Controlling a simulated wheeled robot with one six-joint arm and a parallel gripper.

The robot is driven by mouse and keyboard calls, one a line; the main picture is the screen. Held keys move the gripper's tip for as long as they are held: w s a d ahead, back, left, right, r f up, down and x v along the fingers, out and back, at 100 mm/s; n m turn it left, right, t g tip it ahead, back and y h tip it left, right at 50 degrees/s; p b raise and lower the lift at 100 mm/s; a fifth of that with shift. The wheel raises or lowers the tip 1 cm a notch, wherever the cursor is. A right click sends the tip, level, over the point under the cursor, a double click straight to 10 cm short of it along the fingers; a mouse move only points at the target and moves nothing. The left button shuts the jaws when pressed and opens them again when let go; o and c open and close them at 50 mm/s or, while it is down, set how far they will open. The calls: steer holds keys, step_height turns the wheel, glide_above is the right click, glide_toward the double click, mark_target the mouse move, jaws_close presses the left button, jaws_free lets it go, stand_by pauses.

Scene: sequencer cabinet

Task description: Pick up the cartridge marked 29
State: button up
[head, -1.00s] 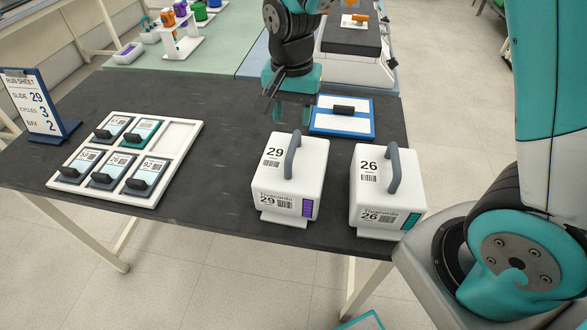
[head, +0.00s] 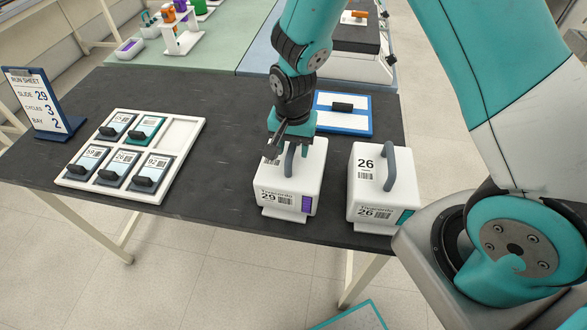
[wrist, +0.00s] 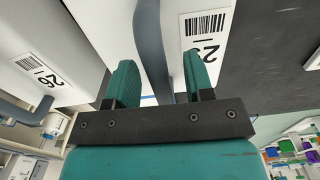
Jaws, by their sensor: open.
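The white cartridge marked 29 (head: 290,184) stands upright on the dark table, with a grey arched handle on top and a purple patch on its front. My gripper (head: 284,138) is at its top, by the handle, and partly hides the top label. In the wrist view my open gripper (wrist: 160,80) has its two teal fingers on either side of the grey handle (wrist: 152,45). The 29 label (wrist: 205,45) shows beside the right finger. I cannot tell whether a finger touches the handle.
A similar cartridge marked 26 (head: 368,201) stands close on the right, near the table edge. A white tray (head: 182,134) of slide cassettes lies left, with a run sheet stand (head: 37,100) beyond. A blue-and-white plate (head: 350,122) lies behind. Bare table separates tray and cartridge 29.

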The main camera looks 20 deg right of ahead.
steer(key=shift+c, duration=0.5)
jaws_close()
steer(key=shift+r, duration=0.1)
stand_by(0.8)
